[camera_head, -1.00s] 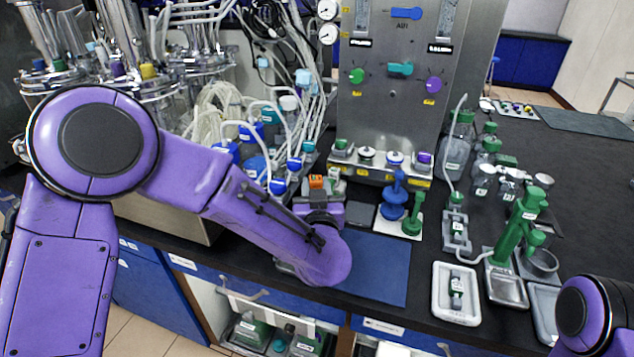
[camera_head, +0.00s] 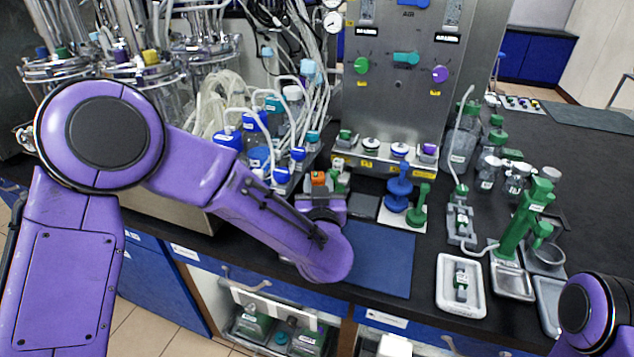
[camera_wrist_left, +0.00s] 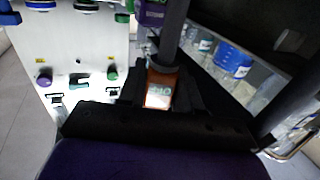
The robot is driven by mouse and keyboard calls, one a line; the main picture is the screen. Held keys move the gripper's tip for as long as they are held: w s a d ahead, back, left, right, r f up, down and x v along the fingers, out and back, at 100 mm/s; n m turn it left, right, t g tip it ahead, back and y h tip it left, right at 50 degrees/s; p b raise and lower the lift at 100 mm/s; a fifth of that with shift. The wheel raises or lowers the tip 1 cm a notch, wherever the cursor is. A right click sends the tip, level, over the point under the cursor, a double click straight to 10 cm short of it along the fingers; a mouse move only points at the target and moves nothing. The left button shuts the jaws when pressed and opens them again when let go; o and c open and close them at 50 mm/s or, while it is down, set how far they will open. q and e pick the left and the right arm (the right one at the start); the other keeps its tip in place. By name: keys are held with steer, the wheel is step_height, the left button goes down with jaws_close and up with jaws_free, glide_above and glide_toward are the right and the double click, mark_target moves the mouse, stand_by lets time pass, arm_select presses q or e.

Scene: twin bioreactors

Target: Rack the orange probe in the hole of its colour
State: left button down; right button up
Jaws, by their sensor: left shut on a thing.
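The orange probe (camera_wrist_left: 158,92), with a white label on its orange body, is between the dark fingers of my left gripper (camera_wrist_left: 162,98) in the left wrist view. A dark shaft runs up from it in that picture. In the head view only a small orange part (camera_head: 319,178) shows above my left gripper (camera_head: 322,192), which is shut on it over the bench near the blue mat. My left forearm covers much of the space around it. I cannot make out the hole of its colour. My right gripper is out of view.
A blue mat (camera_head: 378,262) lies at the front of the bench. Blue and green stands (camera_head: 417,208) are right of the gripper. Capped bottles (camera_head: 257,150) and tubing stand behind left. A steel panel (camera_head: 400,105) rises behind. A white tray (camera_head: 447,298) is to the right.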

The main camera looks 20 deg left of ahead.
arm_select(q)
steer(key=shift+f, duration=0.1)
stand_by(0.6)
steer(key=shift+f, duration=0.25)
steer(key=shift+f, duration=0.1)
stand_by(0.4)
steer(key=shift+f+b, duration=0.35)
steer(key=shift+f, duration=0.05)
stand_by(0.3)
steer(key=shift+f, duration=0.15)
steer(key=shift+f+b, duration=0.35)
steer(key=shift+f, duration=0.2)
stand_by(0.3)
